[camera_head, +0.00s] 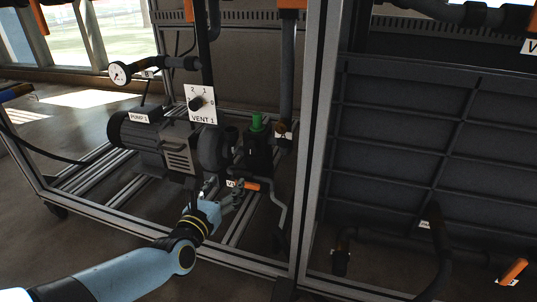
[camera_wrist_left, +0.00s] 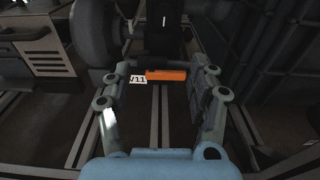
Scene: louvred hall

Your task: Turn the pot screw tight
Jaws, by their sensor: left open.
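A green knob (camera_head: 257,122) stands upright on a dark pot-like body (camera_head: 258,155) beside the pump in the head view; whether it is the pot screw I cannot tell. My left gripper (camera_head: 222,191) is low in front of the pump, below the green knob and apart from it. An orange valve handle (camera_head: 250,186) lies close by. In the left wrist view my left gripper (camera_wrist_left: 165,84) is open, with the orange handle (camera_wrist_left: 168,75) showing between its fingers. I cannot tell whether they touch. My right gripper is not in view.
The motor marked PUMP 1 (camera_head: 139,124), the VENT 1 switch plate (camera_head: 201,104) and a gauge (camera_head: 119,72) are behind and left. A metal frame post (camera_head: 314,140) stands right. A bent pipe (camera_head: 282,205) runs down near the gripper. A V11 label (camera_wrist_left: 138,79) adjoins the handle.

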